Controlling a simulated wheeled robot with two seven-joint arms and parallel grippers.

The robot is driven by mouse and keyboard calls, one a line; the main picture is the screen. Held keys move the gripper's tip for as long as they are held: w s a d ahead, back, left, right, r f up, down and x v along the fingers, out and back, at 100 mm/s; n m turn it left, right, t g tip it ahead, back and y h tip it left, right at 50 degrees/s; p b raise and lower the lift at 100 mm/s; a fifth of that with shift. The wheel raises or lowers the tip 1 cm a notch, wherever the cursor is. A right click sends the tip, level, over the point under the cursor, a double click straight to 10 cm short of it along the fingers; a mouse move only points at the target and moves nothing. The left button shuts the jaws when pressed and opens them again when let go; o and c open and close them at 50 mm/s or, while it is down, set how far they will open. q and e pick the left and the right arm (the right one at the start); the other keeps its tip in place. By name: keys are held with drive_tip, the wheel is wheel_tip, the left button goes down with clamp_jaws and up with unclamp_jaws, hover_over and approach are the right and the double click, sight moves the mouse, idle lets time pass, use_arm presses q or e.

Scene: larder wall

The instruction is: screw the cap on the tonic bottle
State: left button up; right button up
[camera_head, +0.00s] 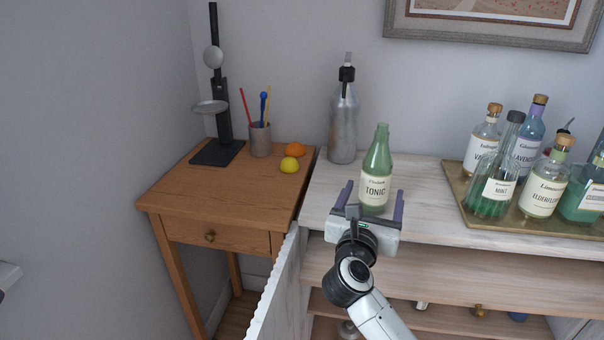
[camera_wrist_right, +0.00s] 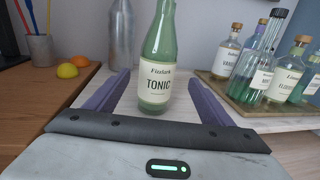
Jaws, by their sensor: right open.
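The green glass tonic bottle (camera_head: 377,165) stands upright on the pale wooden cabinet top, near its front edge. Its narrow mouth shows no separate cap that I can make out. It also shows in the right wrist view (camera_wrist_right: 158,50), with its white label facing me. My right gripper (camera_head: 374,196) is open and empty at the front of the bottle. Its purple fingers appear on either side of the bottle in both views, apart from the glass. I cannot tell how far the tips reach past it. I cannot identify a loose cap.
A grey metal siphon bottle (camera_head: 343,125) stands behind left of the tonic. A brass tray (camera_head: 456,183) with several labelled bottles is at the right. The wooden side table (camera_head: 215,193) holds a black stand (camera_head: 224,120), a cup (camera_head: 260,140), a lemon (camera_head: 289,165) and an orange (camera_head: 295,150).

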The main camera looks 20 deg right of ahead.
sight(376, 185)
use_arm(q)
drive_tip(key=shift+r+p, duration=0.3)
drive_tip(key=shift+r, duration=0.05)
use_arm(e)
drive_tip(key=x, duration=0.5)
drive_tip(key=shift+w+d+r, duration=0.15)
drive_tip(key=shift+w+d, duration=0.4)
drive_tip(key=shift+w, duration=0.1)
use_arm(q)
drive_tip(key=shift+r+p, duration=0.35)
use_arm(e)
drive_tip(key=shift+x, duration=2.6)
drive_tip(key=shift+w+a, duration=0.15)
drive_tip(key=shift+a, duration=0.05)
drive_tip(key=c, duration=1.7)
drive_tip(key=shift+r, duration=0.1)
drive_tip(key=shift+c, duration=0.6)
